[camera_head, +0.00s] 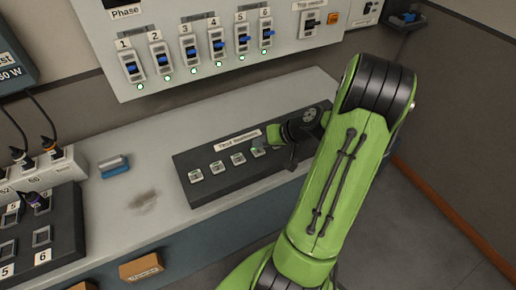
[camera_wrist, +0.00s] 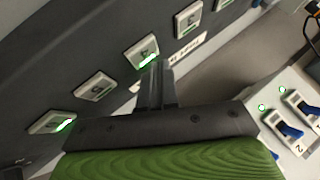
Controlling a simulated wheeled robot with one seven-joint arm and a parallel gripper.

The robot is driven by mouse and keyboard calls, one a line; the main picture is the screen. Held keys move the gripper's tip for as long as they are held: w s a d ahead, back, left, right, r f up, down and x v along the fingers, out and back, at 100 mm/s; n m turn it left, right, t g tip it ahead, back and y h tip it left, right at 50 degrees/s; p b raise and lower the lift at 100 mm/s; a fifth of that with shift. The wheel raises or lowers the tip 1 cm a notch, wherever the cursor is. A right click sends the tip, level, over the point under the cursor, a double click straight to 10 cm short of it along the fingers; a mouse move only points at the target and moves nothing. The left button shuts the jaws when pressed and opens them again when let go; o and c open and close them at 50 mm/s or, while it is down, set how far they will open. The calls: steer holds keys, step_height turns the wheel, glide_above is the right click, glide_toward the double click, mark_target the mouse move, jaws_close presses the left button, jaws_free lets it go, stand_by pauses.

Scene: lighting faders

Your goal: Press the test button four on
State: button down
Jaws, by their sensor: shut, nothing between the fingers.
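The dark test button panel (camera_head: 222,184) lies on the grey desk with a row of pale square buttons. The fourth button from the left (camera_head: 257,151) has a green glow at its edge; in the wrist view the same button (camera_wrist: 141,49) has a bright green strip. My gripper (camera_head: 264,146) is shut and empty. Its fingertips (camera_wrist: 153,66) are right at this button's edge in the wrist view; I cannot tell whether they touch. My gripper and arm hide the buttons farther right in the head view.
Breaker switches with blue levers (camera_head: 190,53) line the wall panel, each with a green light below. A blue-grey block (camera_head: 113,166) lies on the desk. A socket box (camera_head: 45,172) with cables stands at the left. Another button (camera_wrist: 57,121) glows green in the wrist view.

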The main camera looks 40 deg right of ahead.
mark_target(261, 151)
steer(key=shift+r, duration=0.1)
step_height(261, 151, up, 6)
steer(key=p, duration=0.4)
stand_by(0.5)
